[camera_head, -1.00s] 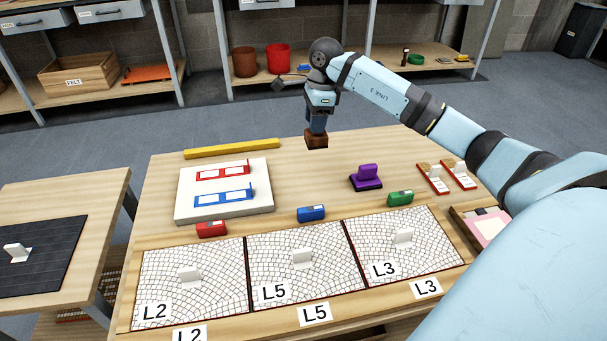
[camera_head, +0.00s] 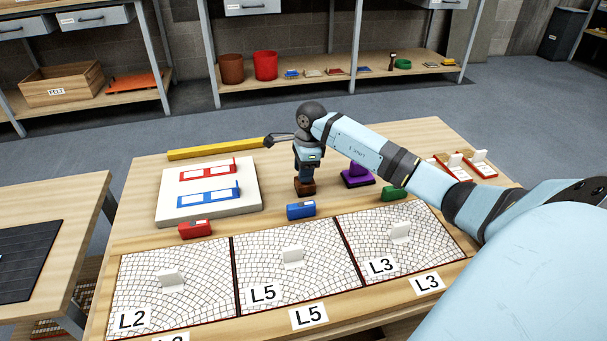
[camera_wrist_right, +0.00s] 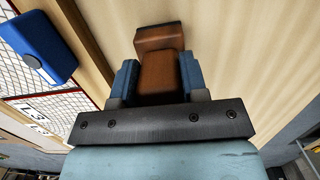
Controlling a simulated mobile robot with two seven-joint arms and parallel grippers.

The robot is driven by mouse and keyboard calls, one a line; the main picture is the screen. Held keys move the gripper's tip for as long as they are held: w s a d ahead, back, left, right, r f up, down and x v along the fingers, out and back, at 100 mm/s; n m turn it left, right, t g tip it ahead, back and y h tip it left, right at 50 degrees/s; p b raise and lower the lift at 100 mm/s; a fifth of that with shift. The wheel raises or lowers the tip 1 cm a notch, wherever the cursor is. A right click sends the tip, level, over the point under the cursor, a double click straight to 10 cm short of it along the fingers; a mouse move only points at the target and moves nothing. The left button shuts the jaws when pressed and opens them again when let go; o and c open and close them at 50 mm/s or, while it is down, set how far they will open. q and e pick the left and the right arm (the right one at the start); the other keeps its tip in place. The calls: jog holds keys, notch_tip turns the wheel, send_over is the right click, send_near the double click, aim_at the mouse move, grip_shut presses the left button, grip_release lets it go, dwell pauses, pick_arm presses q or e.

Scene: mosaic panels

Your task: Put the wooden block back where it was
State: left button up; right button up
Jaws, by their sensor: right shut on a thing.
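The brown wooden block (camera_head: 305,187) is in my right gripper (camera_head: 305,178), just behind the blue block on the table. In the right wrist view the block (camera_wrist_right: 160,72) sits between the two blue fingers of the gripper (camera_wrist_right: 158,80), which are shut on it. It is at or just above the table top; I cannot tell if it touches. My left gripper is not in view.
A blue block (camera_head: 301,210), a red block (camera_head: 195,229) and a green block (camera_head: 394,193) stand behind the mosaic panels (camera_head: 290,275). A purple object (camera_head: 357,175) is close on the right. A white board (camera_head: 208,205) and a yellow bar (camera_head: 215,148) lie left.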

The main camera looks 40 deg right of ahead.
jog(key=shift+f, duration=0.25)
jog(key=o, duration=0.9)
